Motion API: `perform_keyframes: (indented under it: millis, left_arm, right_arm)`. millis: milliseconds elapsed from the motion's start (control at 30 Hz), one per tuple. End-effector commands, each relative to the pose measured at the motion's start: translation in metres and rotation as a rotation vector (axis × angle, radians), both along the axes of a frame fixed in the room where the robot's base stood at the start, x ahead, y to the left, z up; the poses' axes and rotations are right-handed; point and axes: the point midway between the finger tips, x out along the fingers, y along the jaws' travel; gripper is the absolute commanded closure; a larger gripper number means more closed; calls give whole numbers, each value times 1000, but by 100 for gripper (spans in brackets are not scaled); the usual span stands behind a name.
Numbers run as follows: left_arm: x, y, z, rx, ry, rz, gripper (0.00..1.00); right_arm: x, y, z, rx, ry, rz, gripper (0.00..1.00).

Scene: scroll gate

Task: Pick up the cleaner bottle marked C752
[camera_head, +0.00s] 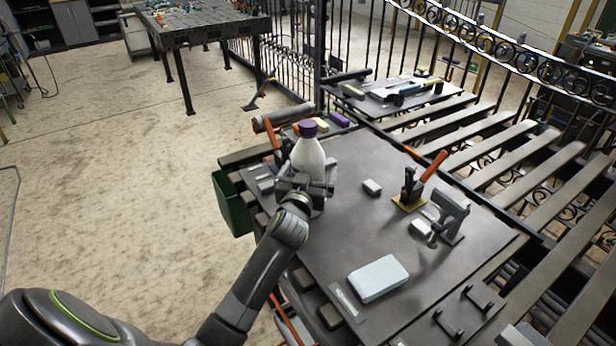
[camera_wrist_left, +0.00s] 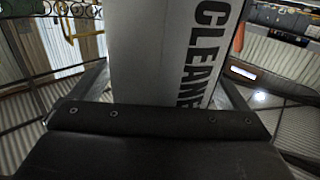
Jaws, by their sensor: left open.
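A white bottle with a purple cap (camera_head: 308,155) stands upright on the dark worktable (camera_head: 330,240), near its far left corner. In the left wrist view the bottle (camera_wrist_left: 165,50) fills the middle, with "CLEANE" in large black letters on its side; no C752 mark can be read. My left gripper (camera_head: 305,186) is at the bottle's lower part. Its open fingers (camera_wrist_left: 165,92) lie on either side of the bottle. The bottle's base is hidden behind the gripper. My right gripper is in neither view.
A light blue box (camera_head: 378,278) lies at the table's front. A small white block (camera_head: 372,187), an orange-handled tool (camera_head: 430,170) and a grey clamp-like tool (camera_head: 450,215) stand to the right. A green bin (camera_head: 232,203) is at the left edge.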

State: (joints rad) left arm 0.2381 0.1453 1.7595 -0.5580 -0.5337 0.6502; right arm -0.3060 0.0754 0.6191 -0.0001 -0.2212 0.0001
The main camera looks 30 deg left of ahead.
Motion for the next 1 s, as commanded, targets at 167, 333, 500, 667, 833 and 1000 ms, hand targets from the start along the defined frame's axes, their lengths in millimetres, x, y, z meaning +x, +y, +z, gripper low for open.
perform_keyframes:
  millis: [167,333,500,667,833,1000]
  left_arm:
    - [0,0,0,0,0,0,5]
    - [0,0,0,0,0,0,27]
    - [0,0,0,0,0,0,49]
    - [0,0,1,0,-3,-1,67]
    - [0,0,3,0,-4,-1,67]
    - [0,0,24,0,-9,-1,67]
  right_arm:
    - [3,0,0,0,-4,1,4]
    - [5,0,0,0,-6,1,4]
    - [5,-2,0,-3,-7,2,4]
    - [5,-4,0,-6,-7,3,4]
    - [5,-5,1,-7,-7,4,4]
    - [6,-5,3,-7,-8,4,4]
